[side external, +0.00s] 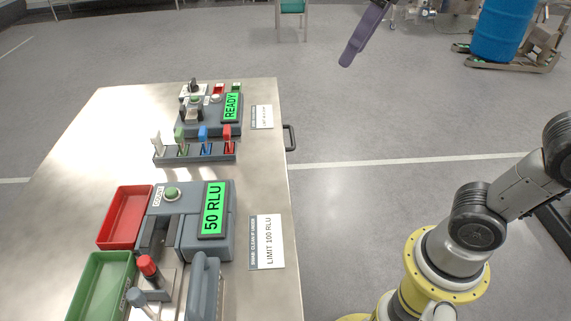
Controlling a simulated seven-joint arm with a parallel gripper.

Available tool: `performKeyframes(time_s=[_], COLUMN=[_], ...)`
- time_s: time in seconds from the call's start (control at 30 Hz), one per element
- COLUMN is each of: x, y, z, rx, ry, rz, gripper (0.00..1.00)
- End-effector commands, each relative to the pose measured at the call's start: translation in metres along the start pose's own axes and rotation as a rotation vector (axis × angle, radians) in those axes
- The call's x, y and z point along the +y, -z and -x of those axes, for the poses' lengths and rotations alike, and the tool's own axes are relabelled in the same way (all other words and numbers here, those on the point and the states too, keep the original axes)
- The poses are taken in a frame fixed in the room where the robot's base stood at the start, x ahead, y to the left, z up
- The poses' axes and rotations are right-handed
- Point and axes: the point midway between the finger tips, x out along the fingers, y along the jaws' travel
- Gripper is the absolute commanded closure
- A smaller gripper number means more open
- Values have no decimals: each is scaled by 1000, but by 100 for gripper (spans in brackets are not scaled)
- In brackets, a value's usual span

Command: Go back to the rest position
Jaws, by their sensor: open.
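My gripper (358,42) shows at the top edge as a purple-grey finger-like piece pointing down and left. It is high over the floor, to the right of the table's far end, apart from everything on the table. Its other finger cannot be made out, and nothing shows held in it. The rest of the hand is cut off by the top of the picture. My arm rises from a yellow base at the lower right and leaves the picture at the right edge.
The steel table (115,140) carries a grey "50 RLU" device (190,195), a "READY" device (212,124), a rack of coloured pieces (195,152), a red tray (125,217) and a green tray (100,285). Floor between table and arm is clear. A blue drum (503,30) stands far right.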

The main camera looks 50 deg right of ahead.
Motion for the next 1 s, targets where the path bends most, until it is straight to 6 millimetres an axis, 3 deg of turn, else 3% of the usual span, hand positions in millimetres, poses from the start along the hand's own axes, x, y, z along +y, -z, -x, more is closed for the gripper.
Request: performKeyframes(time_s=[0.03,0.2,0.4,0.57,0.7,1.0], x=[8,20,21,19,21,20], y=[-24,-90,-146,-162,-153,-152], z=[-5,-38,-89,-119,-118,-117], rx=[14,55,69,62,103,103], ry=[-15,-54,-74,-71,-75,-75], rz=[-38,-133,-189,-196,-200,-201], gripper=[41,41,41,41,41,41])
